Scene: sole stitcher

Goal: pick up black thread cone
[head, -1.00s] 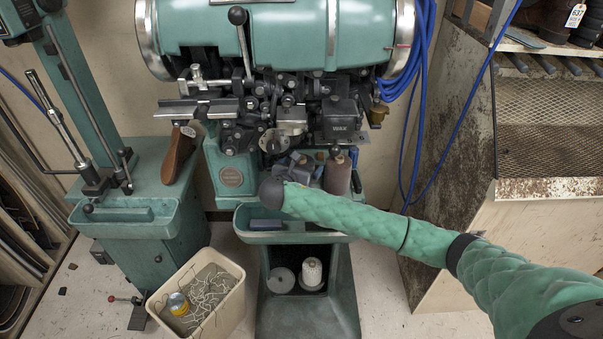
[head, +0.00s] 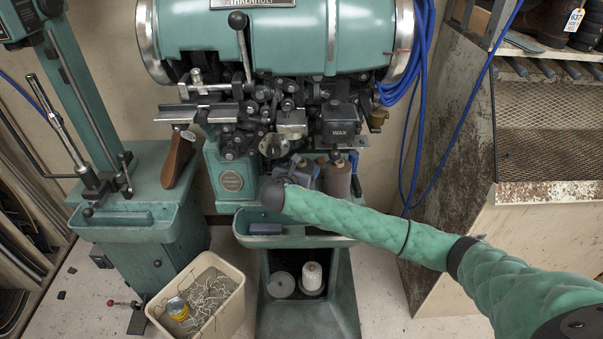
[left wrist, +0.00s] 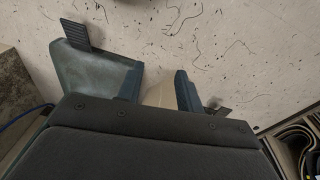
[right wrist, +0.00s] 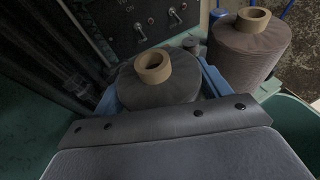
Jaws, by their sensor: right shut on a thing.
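The black thread cone (right wrist: 132,90), dark grey-black with a tan core, stands between the blue fingers of my right gripper (right wrist: 160,86) in the right wrist view. The gripper is shut on it. In the head view, my right gripper (head: 298,170) is at the stitcher's front, below the wax box, and mostly hides the cone. I cannot tell whether the cone is lifted off its support. My left gripper (left wrist: 157,82) shows only in the left wrist view, open and empty above the floor.
A brown thread cone (head: 338,180) stands close at the right of my right gripper; it also shows in the right wrist view (right wrist: 250,48). The green stitcher (head: 270,40) rises behind. A white cone (head: 312,277) sits in the base below. A beige bin (head: 233,318) holds thread scraps.

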